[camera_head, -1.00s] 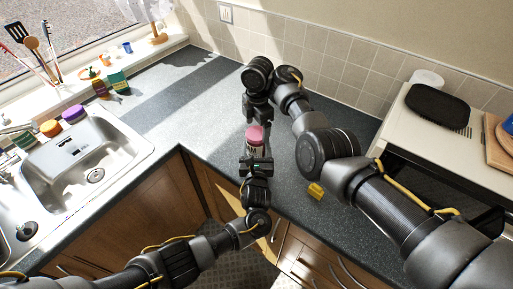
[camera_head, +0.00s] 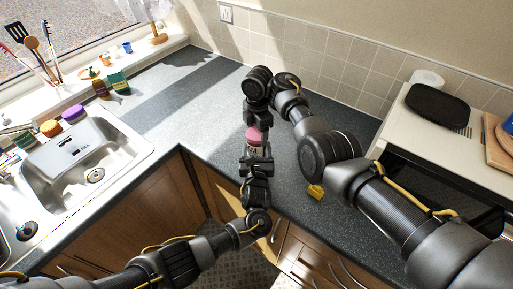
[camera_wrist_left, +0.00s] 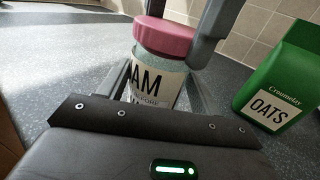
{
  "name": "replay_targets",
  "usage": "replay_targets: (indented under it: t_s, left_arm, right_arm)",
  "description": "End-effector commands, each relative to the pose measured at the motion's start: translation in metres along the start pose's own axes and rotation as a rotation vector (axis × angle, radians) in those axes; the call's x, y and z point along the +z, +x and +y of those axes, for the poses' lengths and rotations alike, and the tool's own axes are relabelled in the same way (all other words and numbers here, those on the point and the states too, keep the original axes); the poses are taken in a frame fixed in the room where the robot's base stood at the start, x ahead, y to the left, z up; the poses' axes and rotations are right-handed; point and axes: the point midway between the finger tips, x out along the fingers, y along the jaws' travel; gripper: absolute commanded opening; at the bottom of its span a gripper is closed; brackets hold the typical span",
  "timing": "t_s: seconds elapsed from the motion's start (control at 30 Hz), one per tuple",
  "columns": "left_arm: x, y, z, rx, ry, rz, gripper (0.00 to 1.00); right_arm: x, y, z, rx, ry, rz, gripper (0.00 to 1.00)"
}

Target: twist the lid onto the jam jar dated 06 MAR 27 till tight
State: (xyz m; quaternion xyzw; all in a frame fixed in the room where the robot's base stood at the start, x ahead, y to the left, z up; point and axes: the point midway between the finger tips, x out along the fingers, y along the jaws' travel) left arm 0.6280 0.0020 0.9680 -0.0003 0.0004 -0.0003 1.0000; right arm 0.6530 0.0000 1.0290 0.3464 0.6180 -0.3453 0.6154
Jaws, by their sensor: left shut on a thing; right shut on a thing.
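The jam jar (camera_wrist_left: 155,85) stands upright on the dark counter, with a pink lid (camera_wrist_left: 166,38) on top. Its white label shows "AM" in large letters; no date is readable. In the head view only a little of the lid (camera_head: 253,136) shows between my grippers. My left gripper (camera_head: 256,156) is shut on the jar's body, from the near side. My right gripper (camera_head: 254,125) is shut on the lid from above; its dark fingers reach down beside the lid in the left wrist view (camera_wrist_left: 185,20). The lid looks level, but I cannot tell how tightly it sits.
A green oats box (camera_wrist_left: 282,85) stands right of the jar in the left wrist view. A small yellow thing (camera_head: 315,191) lies on the counter right of the jar. The sink (camera_head: 85,160) is at left and an oven (camera_head: 435,140) at right.

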Motion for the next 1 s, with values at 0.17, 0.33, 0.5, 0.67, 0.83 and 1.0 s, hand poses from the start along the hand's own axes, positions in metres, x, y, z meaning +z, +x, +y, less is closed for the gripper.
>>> replay_targets:
  t_s: [0.17, 0.33, 0.5, 0.67, 0.83, 1.0]
  left_arm:
    - [0.0005, 0.0012, 0.002, 0.004, 0.0, -0.001, 0.01]
    - [0.0005, 0.0013, 0.0023, 0.005, 0.0, 0.0, 0.01]
    - [0.0005, 0.0015, 0.0025, 0.005, 0.0, 0.0, 0.01]
    - [0.0005, 0.0016, 0.0026, 0.005, 0.0, 0.0, 0.01]
    - [0.0005, 0.0017, 0.0028, 0.006, 0.0, 0.0, 0.01]
    - [0.0006, 0.0012, 0.0019, 0.004, 0.0, -0.001, 0.01]
  right_arm:
    - [-0.0014, 0.0014, -0.0008, -0.001, 0.2, 0.001, 0.38]
    - [-0.0022, 0.0017, -0.0014, -0.001, 0.677, 0.0, 0.38]
    - [-0.0018, 0.0016, -0.0016, -0.002, 0.947, -0.001, 0.38]
    - [-0.0017, 0.0014, -0.0017, -0.002, 0.966, -0.001, 0.38]
    - [-0.0017, 0.0016, -0.0018, -0.003, 0.963, -0.002, 0.72]
    - [-0.0016, 0.0012, -0.0013, -0.001, 0.962, -0.001, 0.87]
